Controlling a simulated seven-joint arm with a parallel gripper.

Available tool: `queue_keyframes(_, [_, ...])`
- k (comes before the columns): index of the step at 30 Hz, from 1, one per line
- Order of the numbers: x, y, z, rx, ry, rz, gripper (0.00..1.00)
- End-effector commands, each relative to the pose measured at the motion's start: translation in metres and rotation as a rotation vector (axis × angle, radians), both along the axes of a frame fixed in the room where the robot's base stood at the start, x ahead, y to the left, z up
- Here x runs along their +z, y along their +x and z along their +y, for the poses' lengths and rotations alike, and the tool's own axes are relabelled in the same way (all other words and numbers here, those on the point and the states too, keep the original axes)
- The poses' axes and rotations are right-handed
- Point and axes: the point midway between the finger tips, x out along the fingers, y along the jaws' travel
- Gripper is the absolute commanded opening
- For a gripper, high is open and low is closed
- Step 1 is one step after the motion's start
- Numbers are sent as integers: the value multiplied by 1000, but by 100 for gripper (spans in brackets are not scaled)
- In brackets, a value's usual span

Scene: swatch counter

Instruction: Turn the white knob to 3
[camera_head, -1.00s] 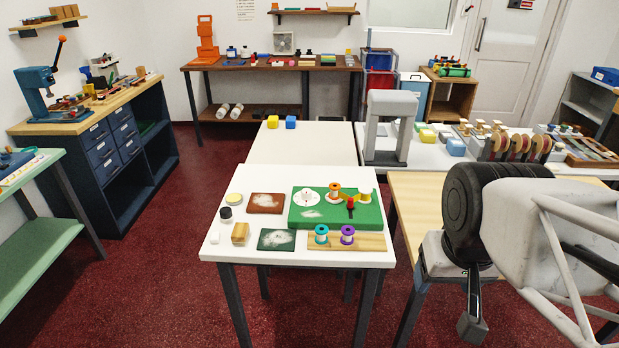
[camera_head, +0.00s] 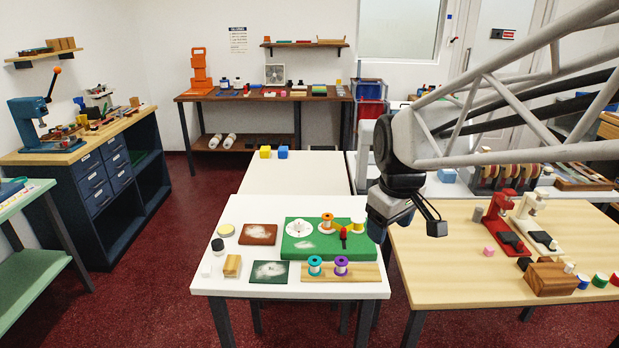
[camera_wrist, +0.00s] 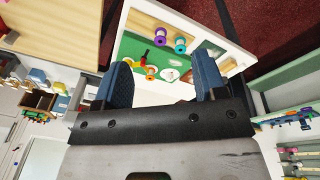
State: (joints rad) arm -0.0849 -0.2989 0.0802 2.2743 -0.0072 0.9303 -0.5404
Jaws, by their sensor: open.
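A white round dial (camera_head: 299,228) sits on the left part of the green board (camera_head: 312,248), on the white table. It is the only thing here that looks like the white knob; its setting and marks are too small to read. In the wrist view the white dial (camera_wrist: 169,74) shows small and distant between the fingers. My gripper (camera_head: 408,222) is open and empty, above the right edge of the white table, to the right of the board and apart from it. Its two blue fingers show in the wrist view (camera_wrist: 165,78).
An orange spool (camera_head: 326,223), a yellow spool (camera_head: 358,224) and a red lever (camera_head: 343,236) are on the board, right of the dial. Teal (camera_head: 314,265) and purple (camera_head: 341,265) spools stand on a wooden strip in front. A wooden table (camera_head: 460,290) adjoins at the right.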

Motion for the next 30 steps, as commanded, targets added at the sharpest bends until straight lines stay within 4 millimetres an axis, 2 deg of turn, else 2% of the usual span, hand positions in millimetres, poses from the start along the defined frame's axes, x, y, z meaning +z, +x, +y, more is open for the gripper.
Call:
queue_keyframes(3, [-3, 28, 10, 89, -12, 12, 65])
queue_keyframes(17, [-26, 128, 51, 441, -53, 49, 65])
queue_keyframes(30, [-69, 219, 100, 779, -83, 83, 65])
